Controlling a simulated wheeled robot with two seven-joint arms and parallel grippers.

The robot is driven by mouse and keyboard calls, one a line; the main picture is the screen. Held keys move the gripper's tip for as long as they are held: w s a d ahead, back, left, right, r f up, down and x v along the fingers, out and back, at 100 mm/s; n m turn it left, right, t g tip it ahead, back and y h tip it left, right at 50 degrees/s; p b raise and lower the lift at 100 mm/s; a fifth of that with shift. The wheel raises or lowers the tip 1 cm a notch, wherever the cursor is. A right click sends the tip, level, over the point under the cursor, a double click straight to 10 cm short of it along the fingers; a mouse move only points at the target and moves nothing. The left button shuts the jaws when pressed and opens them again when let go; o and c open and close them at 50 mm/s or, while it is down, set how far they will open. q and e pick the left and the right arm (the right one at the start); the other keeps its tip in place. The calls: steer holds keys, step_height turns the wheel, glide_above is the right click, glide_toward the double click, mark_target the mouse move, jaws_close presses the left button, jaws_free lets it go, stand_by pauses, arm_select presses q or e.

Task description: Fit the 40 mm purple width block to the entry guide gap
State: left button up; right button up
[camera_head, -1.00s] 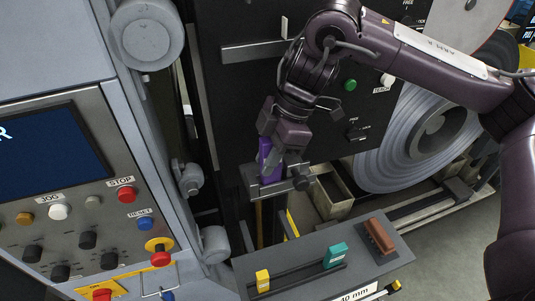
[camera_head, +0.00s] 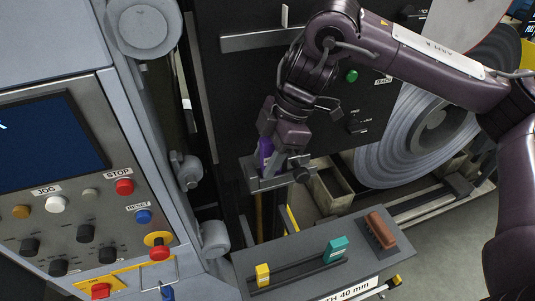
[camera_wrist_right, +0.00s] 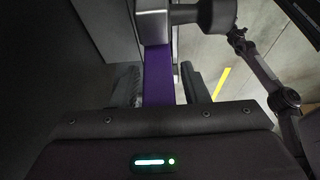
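The purple width block (camera_head: 265,151) is at the steel entry guide (camera_head: 259,186), with its lower part hidden by the guide and my fingers.
A dark rack (camera_head: 315,262) in front holds a yellow block (camera_head: 262,275), a teal block (camera_head: 335,249) and a brown-red piece (camera_head: 380,231). A control panel (camera_head: 75,205) stands at left. A steel coil (camera_head: 420,138) is at right, behind my right arm.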

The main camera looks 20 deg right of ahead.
steer(key=shift+o, duration=0.4)
steer(key=p+v, duration=0.1)
steer(key=v, duration=0.6)
steer(key=shift+r, duration=0.4)
steer(key=shift+d, duration=0.15)
